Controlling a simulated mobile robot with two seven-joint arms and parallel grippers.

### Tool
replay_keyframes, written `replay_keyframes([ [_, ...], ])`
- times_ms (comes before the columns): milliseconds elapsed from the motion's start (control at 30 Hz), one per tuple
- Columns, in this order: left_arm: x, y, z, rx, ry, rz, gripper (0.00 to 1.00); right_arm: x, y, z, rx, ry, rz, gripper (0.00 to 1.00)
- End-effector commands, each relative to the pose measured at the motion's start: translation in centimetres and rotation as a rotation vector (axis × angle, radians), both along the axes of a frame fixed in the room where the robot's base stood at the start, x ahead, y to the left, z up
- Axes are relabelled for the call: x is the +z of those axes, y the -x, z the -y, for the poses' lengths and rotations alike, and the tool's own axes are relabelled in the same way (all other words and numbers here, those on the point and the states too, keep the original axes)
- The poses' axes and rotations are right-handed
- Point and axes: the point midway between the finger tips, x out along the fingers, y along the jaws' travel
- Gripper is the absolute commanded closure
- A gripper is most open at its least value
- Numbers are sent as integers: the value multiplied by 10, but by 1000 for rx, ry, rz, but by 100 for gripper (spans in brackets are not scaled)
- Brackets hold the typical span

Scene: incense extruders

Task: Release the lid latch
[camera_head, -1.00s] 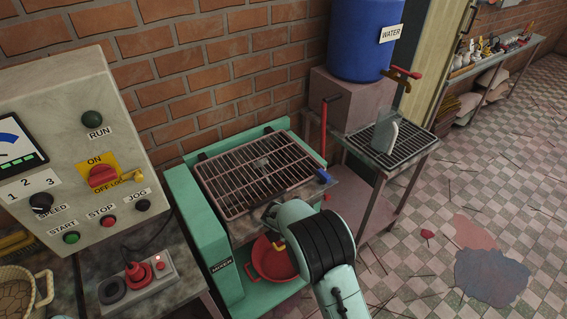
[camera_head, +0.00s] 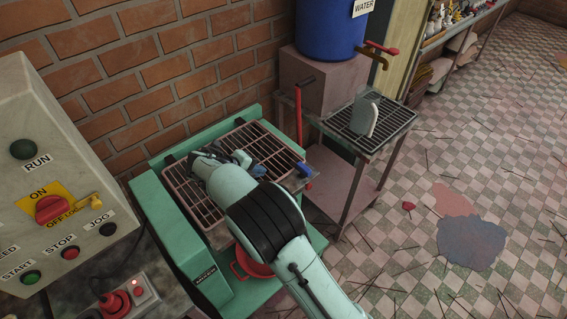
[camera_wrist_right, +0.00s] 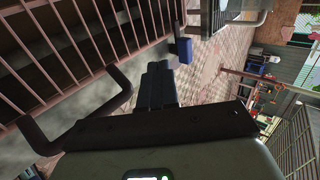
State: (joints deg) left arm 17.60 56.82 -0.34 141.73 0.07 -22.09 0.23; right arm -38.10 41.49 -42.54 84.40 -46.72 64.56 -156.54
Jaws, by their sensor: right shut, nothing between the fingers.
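The green mixer (camera_head: 163,213) carries a barred lid grate (camera_head: 262,137) on top. A blue latch (camera_head: 304,170) sits at the grate's right front corner, and it also shows in the right wrist view (camera_wrist_right: 182,50). My right arm reaches over the grate, with the right gripper (camera_head: 240,157) low above the bars, left of the latch. In the right wrist view the dark fingers (camera_wrist_right: 158,78) are shut together and empty. The blue latch is just beyond their tips, slightly to the right, apparently not touched. A bent bar handle (camera_wrist_right: 118,92) stands left of the fingers. My left gripper is out of view.
A control box (camera_head: 62,150) with switches stands at the left. A red bowl (camera_head: 240,268) is partly hidden under my arm. A side table (camera_head: 378,150) with a drain rack and a blue water barrel (camera_head: 328,30) stand behind right. Open tiled floor lies to the right.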

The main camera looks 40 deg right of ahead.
Motion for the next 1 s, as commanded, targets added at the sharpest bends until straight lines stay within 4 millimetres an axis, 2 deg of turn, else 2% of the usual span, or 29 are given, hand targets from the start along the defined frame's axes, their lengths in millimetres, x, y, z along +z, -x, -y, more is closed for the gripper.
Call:
replay_keyframes([
  [200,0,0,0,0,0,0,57,-2,0,1,-1,0,-1,100],
  [367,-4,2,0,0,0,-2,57,-13,0,13,-2,0,-2,100],
  [767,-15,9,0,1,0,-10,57,-70,-6,73,-2,1,-2,100],
  [1000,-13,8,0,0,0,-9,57,-68,-9,106,-2,0,1,100],
])
